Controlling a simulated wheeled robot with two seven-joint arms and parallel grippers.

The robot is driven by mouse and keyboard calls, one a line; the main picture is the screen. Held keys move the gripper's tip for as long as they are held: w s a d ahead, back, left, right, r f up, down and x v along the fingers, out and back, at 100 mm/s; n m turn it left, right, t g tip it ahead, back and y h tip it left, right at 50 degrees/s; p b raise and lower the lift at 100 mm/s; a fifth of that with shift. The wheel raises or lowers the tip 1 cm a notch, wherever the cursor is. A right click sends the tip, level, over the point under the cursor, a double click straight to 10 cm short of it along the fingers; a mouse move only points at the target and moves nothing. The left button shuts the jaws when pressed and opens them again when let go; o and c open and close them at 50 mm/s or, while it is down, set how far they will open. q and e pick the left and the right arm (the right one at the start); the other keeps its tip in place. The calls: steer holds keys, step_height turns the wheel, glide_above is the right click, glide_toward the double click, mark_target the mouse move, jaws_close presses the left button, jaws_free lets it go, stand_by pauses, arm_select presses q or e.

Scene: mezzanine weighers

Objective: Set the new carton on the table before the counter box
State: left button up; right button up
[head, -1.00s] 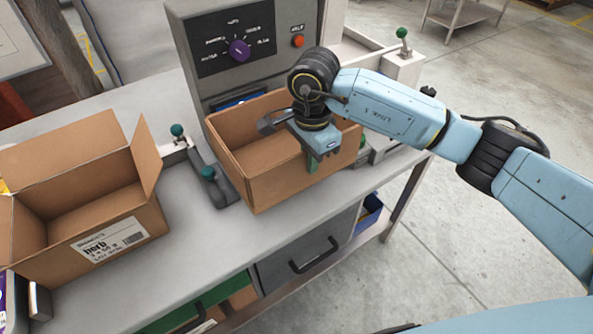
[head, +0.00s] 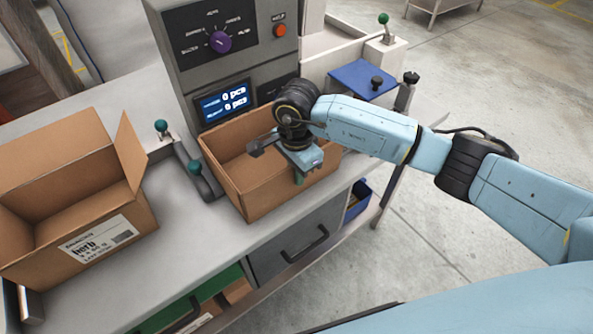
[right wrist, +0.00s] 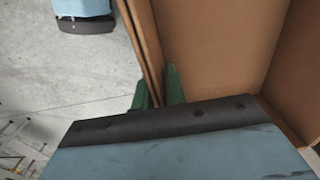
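The new carton (head: 262,197) is an open, plain brown box in front of the grey counter box (head: 228,60), at the table's front edge. I cannot tell whether its bottom touches the table (head: 190,235). In the right wrist view, the green fingertips (right wrist: 157,92) stand on either side of the carton wall (right wrist: 205,50), one inside and one outside. The counter box has a purple knob, an orange button and a lit display, now clear of the carton's rim. My left gripper is not in view.
A blue plate (head: 362,80) lies behind my right arm. A drawer (head: 300,245) is below the tabletop.

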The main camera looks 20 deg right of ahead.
steer(key=o, duration=0.3)
step_height(320, 180, up, 12)
steer(key=shift+r, duration=0.2)
stand_by(0.4)
steer(key=shift+a+f, duration=0.1)
